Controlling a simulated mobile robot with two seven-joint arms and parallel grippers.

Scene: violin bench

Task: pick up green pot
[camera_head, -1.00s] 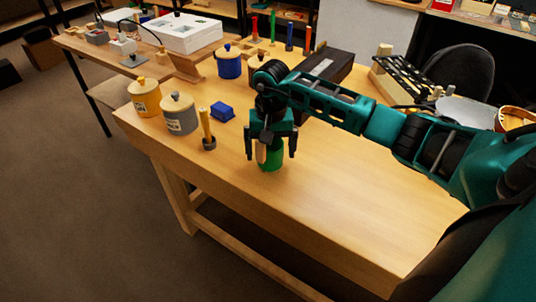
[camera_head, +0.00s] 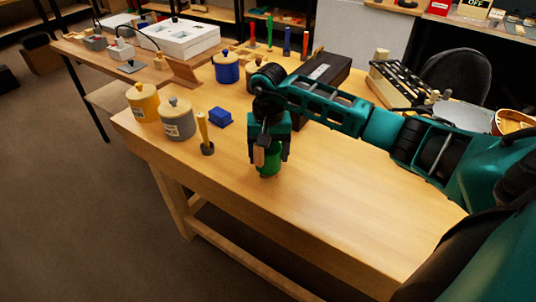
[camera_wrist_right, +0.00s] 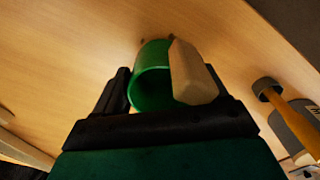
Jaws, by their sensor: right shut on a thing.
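The green pot (camera_head: 268,161) is on the workbench, near the front edge. In the right wrist view the green pot (camera_wrist_right: 150,82) shows its round open rim and dark green inside. A tan, blunt-ended piece (camera_wrist_right: 192,73) stands up across one side of the pot's rim. My right gripper (camera_head: 268,158) points down over the pot and is shut on it, one finger on each side. In the right wrist view the fingers (camera_wrist_right: 165,100) are partly hidden by the dark gripper body. My left gripper is not in view.
A blue jar (camera_head: 227,70) and a dark case (camera_head: 322,72) are behind. The bench (camera_head: 350,195) is clear to the right.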

